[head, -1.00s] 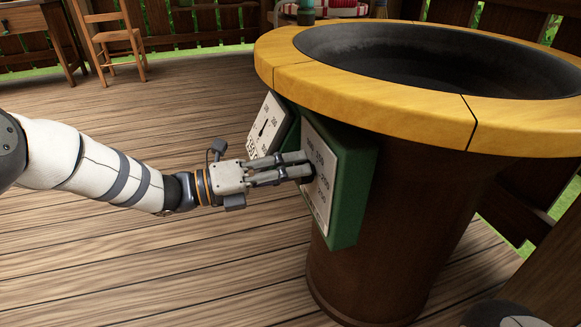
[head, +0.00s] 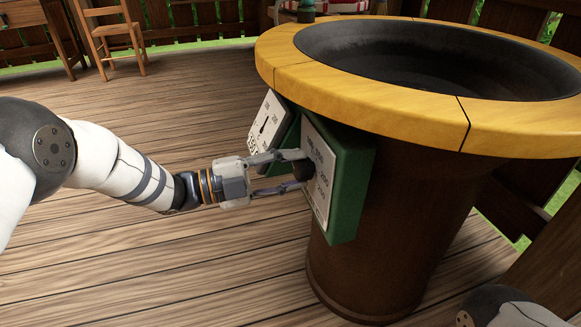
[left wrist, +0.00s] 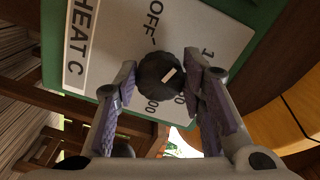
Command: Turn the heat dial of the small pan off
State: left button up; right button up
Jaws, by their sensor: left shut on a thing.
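The heat dial (head: 300,170) is a dark round knob on a white plate (head: 316,203) on the front of a green box (head: 352,185). In the left wrist view the dial (left wrist: 155,70) has a white mark slanting up to the right. "OFF" is printed above it, numbers to the right and below, and "HEAT C" at the left. My left gripper (head: 302,170) is shut on the dial, one finger on each side. Its fingers also flank the dial in the left wrist view (left wrist: 162,80). My right gripper is out of view.
The box hangs on a brown round stand (head: 400,235) under a yellow rim (head: 375,115) around a dark pan (head: 425,65). A second white-faced gauge (head: 265,122) is just left. A wooden chair (head: 110,40) stands far back left. The plank floor is open at the left.

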pick_arm(q)
jog(key=n, duration=0.5)
jog(key=shift+s+f, duration=0.15)
jog(key=n, duration=0.5)
jog(key=shift+s+p, duration=0.1)
jog(key=shift+p, duration=0.2)
jog(key=shift+n, duration=0.3)
jog(key=o, duration=1.1)
jog(key=shift+o, duration=0.2)
jog(key=v, duration=1.2)
